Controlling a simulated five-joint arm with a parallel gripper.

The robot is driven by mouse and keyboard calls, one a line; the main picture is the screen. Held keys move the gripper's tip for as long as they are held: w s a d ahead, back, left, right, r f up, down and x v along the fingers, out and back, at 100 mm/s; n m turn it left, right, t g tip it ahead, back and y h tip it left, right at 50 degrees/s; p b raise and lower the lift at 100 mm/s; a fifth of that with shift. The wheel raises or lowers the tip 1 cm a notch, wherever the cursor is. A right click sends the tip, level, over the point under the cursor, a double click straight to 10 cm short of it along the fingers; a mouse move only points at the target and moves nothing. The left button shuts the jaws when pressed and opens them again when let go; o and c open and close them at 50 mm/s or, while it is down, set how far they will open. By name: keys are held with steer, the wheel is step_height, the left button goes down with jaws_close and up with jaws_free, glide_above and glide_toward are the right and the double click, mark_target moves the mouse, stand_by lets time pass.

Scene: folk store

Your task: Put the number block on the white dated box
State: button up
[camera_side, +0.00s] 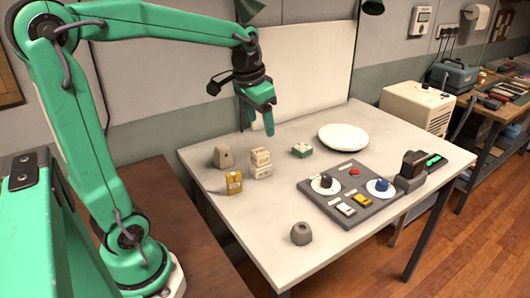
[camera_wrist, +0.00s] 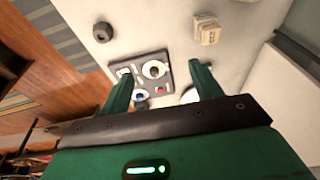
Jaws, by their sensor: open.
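A white box (camera_side: 261,172) stands on the table left of its middle. A cream block (camera_side: 259,156) with dark marks appears to rest on top of it; the marks are too small to read, so I cannot confirm which is the number block. The pale stack also shows at the top of the wrist view (camera_wrist: 207,34). My gripper (camera_side: 259,120) is open and empty, pointing down above the far part of the table, higher than the stack and apart from it. Its spread fingers also show in the wrist view (camera_wrist: 160,70).
A yellow box (camera_side: 233,183) and a grey block (camera_side: 223,157) stand left of the stack. A green-and-white block (camera_side: 302,151) and white plate (camera_side: 343,137) lie to its right. A dark control panel (camera_side: 322,205) covers the right side. A grey nut-like piece (camera_side: 301,234) stands near the front.

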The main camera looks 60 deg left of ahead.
steer(key=s+d+f+t, duration=0.1)
steer(key=s+d+t, duration=0.1)
steer(key=s+d, duration=0.7)
steer(key=s, duration=0.4)
steer(key=shift+s+f+t+h, duration=0.2)
steer(key=shift+f+t+h, duration=0.1)
steer(key=shift+f+t, duration=0.1)
